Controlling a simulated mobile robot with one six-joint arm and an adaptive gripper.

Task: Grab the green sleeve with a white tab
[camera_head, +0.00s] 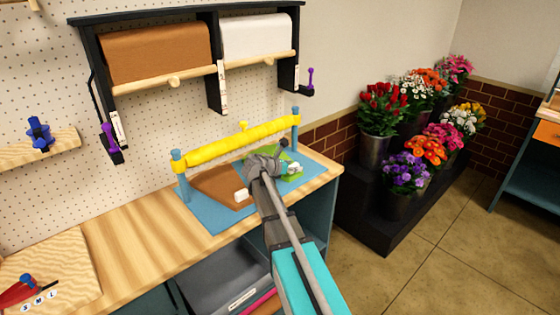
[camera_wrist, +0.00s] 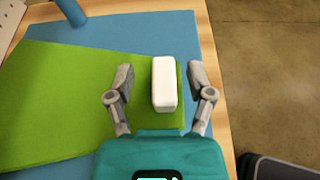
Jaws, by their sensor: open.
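The green sleeve (camera_wrist: 75,105) lies flat on a blue mat (camera_wrist: 125,32) and fills much of the wrist view. Its white tab (camera_wrist: 163,84) is a small block at the sleeve's right edge. My gripper (camera_wrist: 160,78) is open, with one finger on each side of the tab and a gap to each. I cannot tell how far the fingertips are above the mat. In the head view, my wrist covers part of the green sleeve (camera_head: 293,178) and most of its tab.
A brown sleeve (camera_head: 222,186) with its own white tab (camera_head: 241,195) lies left on the mat. A yellow bar (camera_head: 235,141) on blue posts runs behind both sleeves. Potted flowers (camera_head: 405,172) stand right, off the bench.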

